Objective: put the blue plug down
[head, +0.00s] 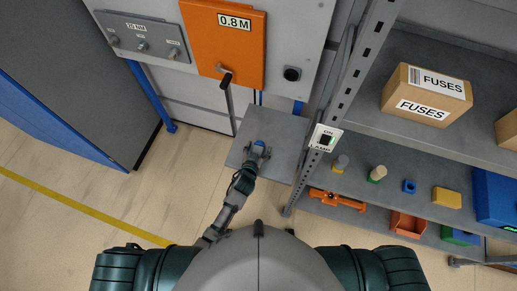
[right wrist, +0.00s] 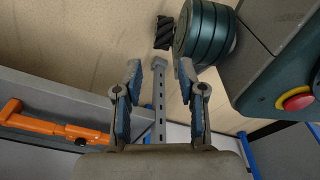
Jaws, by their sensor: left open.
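The blue plug (head: 260,143) shows as a small blue patch at the fingertips of my left gripper (head: 259,150). It is over the small grey table (head: 284,168) below the orange panel. The left gripper is open around or right beside the plug; the view is too small to tell whether they touch. The plug's lower part is hidden by the gripper. My right gripper (right wrist: 158,75) shows in the right wrist view, open and empty, its two blue-padded fingers well apart.
A shelf rack (head: 345,120) stands right of the table, holding a fuses box (head: 427,95), an orange tool (head: 337,200), an orange bin (head: 408,224) and small parts. An orange panel (head: 224,45) with a handle is behind. Floor is clear at left.

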